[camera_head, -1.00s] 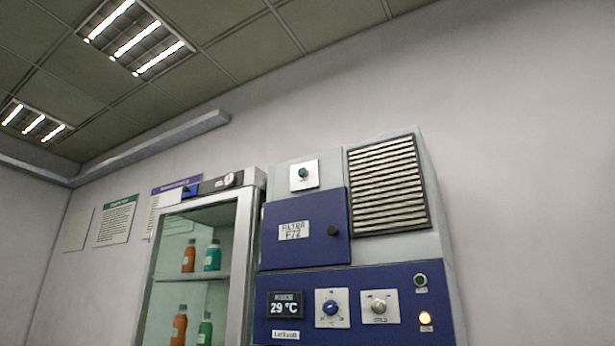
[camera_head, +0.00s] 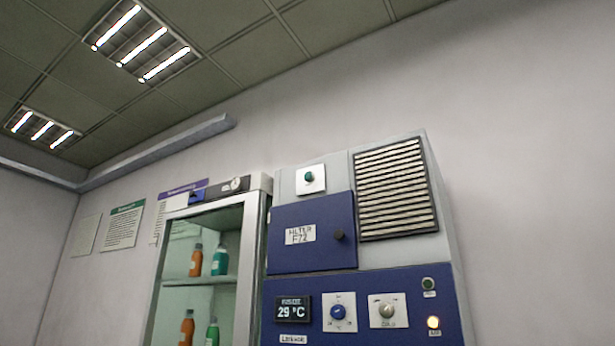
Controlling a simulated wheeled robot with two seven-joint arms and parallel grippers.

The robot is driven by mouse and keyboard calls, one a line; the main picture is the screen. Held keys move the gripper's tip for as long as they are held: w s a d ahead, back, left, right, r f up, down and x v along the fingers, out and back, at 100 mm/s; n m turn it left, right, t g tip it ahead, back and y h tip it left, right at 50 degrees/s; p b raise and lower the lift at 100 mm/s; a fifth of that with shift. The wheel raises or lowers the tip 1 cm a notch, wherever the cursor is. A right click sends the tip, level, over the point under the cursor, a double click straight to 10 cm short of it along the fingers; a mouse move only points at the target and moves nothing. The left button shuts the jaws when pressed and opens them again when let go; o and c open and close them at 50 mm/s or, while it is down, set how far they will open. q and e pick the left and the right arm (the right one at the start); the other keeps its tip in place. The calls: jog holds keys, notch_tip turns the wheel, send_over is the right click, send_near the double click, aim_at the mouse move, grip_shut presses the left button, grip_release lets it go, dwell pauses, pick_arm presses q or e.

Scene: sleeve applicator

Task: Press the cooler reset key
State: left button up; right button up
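The cooler (camera_head: 446,258) is a tall grey unit with blue panels against the wall. A green round button (camera_head: 309,177) sits on a white plate at the top left. Labels are too small to tell which one is the reset key. Neither of my grippers is in view.
A blue filter door (camera_head: 313,236) with a dark knob and a vent grille (camera_head: 397,190) are on the cooler. A glass-door cabinet (camera_head: 250,265) with orange and green bottles stands to its left. Posters hang on the left wall. The wall at right is bare.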

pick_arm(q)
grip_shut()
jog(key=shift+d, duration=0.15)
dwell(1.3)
